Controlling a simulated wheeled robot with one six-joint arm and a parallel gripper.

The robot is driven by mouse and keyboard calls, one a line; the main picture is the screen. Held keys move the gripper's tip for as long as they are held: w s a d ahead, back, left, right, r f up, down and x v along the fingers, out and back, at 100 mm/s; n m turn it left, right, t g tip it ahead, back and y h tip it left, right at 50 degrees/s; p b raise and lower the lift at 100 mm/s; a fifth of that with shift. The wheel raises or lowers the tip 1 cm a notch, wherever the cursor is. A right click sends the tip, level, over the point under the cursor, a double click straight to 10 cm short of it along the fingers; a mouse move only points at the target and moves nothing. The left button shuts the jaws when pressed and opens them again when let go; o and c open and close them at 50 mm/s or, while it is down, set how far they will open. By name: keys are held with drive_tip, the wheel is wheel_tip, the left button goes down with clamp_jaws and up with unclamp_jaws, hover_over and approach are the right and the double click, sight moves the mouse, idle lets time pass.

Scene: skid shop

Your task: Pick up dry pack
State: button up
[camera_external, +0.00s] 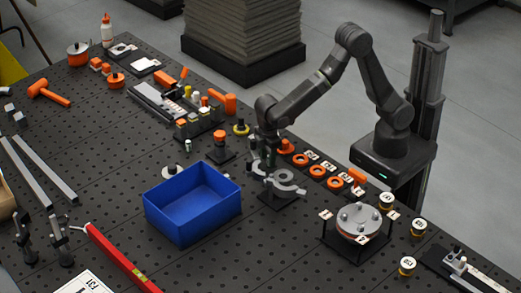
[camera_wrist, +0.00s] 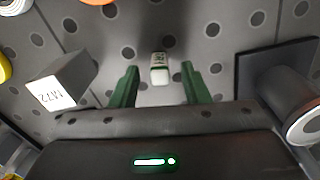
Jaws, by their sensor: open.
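A small white and dark green item (camera_wrist: 160,68), which looks like the dry pack, lies on the perforated table in the wrist view. It sits centrally, slightly beyond and between the two green fingers of my gripper (camera_wrist: 157,80). The fingers are spread wide with nothing held between them. In the external view my gripper (camera_external: 260,168) points down low over the table, just right of the blue bin. I cannot make out the small item there; the gripper and nearby things may hide it.
A grey block labelled M72 (camera_wrist: 66,80) stands left of the fingers, and a dark square base with a cylinder (camera_wrist: 285,85) stands right. The blue bin (camera_external: 190,218) is close by. Orange rings (camera_external: 318,171) and a round grey fixture (camera_external: 358,220) lie to the right.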

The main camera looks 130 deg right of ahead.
drive_tip(key=shift+f, duration=0.75)
clamp_jaws()
